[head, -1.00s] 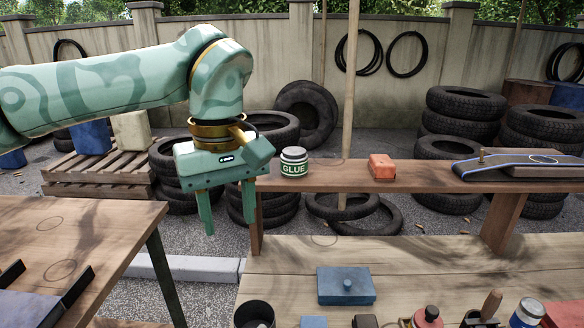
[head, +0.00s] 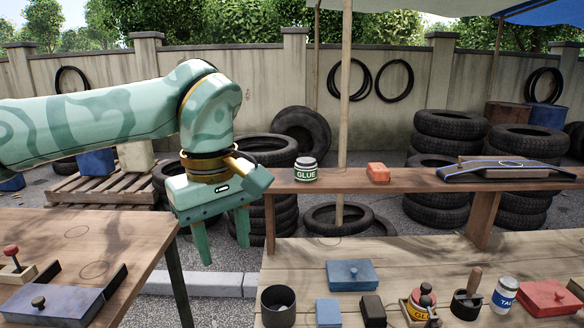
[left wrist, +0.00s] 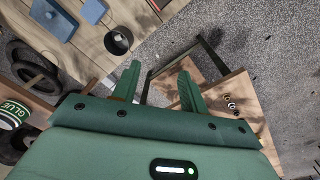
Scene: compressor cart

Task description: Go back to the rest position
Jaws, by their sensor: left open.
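My left gripper (head: 222,238) is open and empty in the head view. It hangs with its fingers down in the gap between the left table and the right workbench, just left of the shelf's end. In the left wrist view its two fingers (left wrist: 157,85) stand apart with nothing between them. My left arm comes in from the left and bends down at the elbow. My right gripper is not in view.
A glue jar (head: 306,169) and an orange block (head: 378,172) stand on the raised shelf (head: 420,182) close to the gripper. The workbench (head: 300,258) holds a blue box (head: 351,274) and a dark cup (head: 278,306). The left table (head: 130,232) holds a lidded box (head: 60,302).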

